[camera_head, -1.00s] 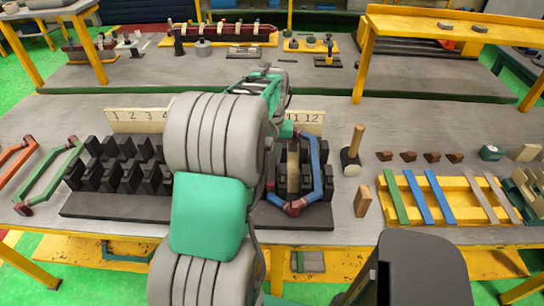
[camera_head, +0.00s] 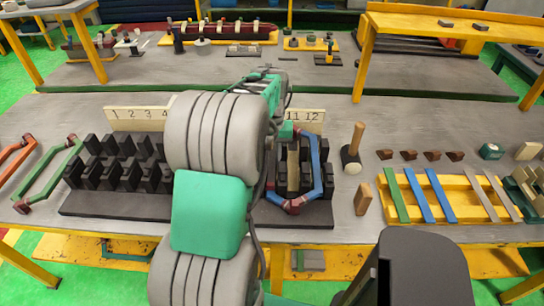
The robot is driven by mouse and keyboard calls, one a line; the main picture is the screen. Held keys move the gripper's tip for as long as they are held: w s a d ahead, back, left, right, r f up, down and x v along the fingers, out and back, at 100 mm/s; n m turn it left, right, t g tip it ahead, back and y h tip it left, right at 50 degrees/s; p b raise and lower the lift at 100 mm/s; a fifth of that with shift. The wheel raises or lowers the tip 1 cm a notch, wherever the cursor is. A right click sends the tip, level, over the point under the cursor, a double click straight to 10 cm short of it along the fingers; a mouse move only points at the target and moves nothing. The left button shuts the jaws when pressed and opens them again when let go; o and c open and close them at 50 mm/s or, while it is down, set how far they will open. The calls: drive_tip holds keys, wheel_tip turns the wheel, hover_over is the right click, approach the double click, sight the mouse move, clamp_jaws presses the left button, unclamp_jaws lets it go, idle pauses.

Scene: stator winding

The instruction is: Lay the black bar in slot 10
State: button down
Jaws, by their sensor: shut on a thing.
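The stator block (camera_head: 120,206) is a dark base with rows of black teeth (camera_head: 122,172). Number plates behind it show 1 to 4 on the left (camera_head: 140,114) and 12 on the right (camera_head: 311,117). My grey and green arm covers the middle of the block, including the numbers between. Slot 10 cannot be clearly made out. A blue coil (camera_head: 315,172) with dark red ends sits around teeth at the right end. A tan strip (camera_head: 293,170) shows beside it. I cannot make out the black bar. My gripper is hidden behind my arm.
A green coil (camera_head: 48,175) and an orange coil (camera_head: 14,160) lie left of the block. To the right are a mallet (camera_head: 352,154), a wooden block (camera_head: 364,198), several brown wedges (camera_head: 432,156) and a yellow rack (camera_head: 436,184) with coloured strips. Bare table lies behind the wedges.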

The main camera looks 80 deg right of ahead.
sight(272, 160)
drive_tip(key=c, duration=1.1)
unclamp_jaws()
drive_tip(key=shift+c, duration=0.2)
drive_tip(key=shift+r, duration=0.15)
drive_tip(key=shift+r+p, duration=0.65)
drive_tip(key=shift+r, duration=0.05)
wheel_tip(272, 160, up, 8)
drive_tip(key=p, duration=0.5)
drive_tip(key=shift+f, duration=0.25)
